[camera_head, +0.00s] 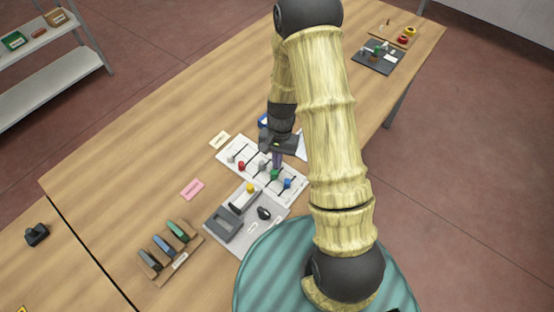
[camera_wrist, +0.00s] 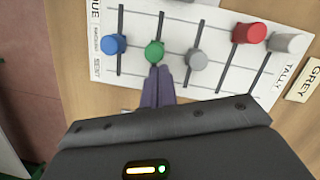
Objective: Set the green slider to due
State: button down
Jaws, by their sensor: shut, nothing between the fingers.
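The slider board (camera_head: 250,174) is a white panel with several dark slots, each with a coloured knob. The green slider knob (camera_wrist: 154,52) sits partway along its slot, between a blue knob (camera_wrist: 113,44) and a grey knob (camera_wrist: 198,59); it also shows in the head view (camera_head: 274,175). My gripper (camera_wrist: 158,72) is shut, its dark fingertips right beside the green knob. I cannot tell whether they touch it. The board's end lettering reads "TALLY" at one end and a cut-off "UE" at the other.
A red knob (camera_wrist: 249,33) and another grey knob (camera_wrist: 288,43) are on the same board. A "GREY" card (camera_wrist: 304,80) lies beside it. A grey panel (camera_head: 225,222) and a wooden rack (camera_head: 172,262) stand nearby. The far tabletop is mostly clear.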

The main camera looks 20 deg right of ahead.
aim_at(266, 182)
jog(key=s+a, duration=0.1)
jog(key=a, duration=0.1)
jog(key=s+a, duration=0.2)
jog(key=shift+w+d, duration=0.1)
jog(key=b+v, duration=0.1)
jog(key=v, duration=1.6)
jog(key=shift+r, duration=0.2)
jog(key=shift+w, duration=0.2)
jog(key=shift+s+d, duration=0.15)
jog(key=shift+s, duration=0.05)
jog(key=s+d+r+n+t+h, duration=0.1)
jog(key=s+d+r+n+t, duration=0.1)
jog(key=s+n+t, duration=0.3)
jog(key=s+n, duration=0.1)
jog(key=s, duration=0.3)
jog(key=shift+s+d, duration=0.15)
jog(key=shift+d, duration=0.25)
dwell(2.4)
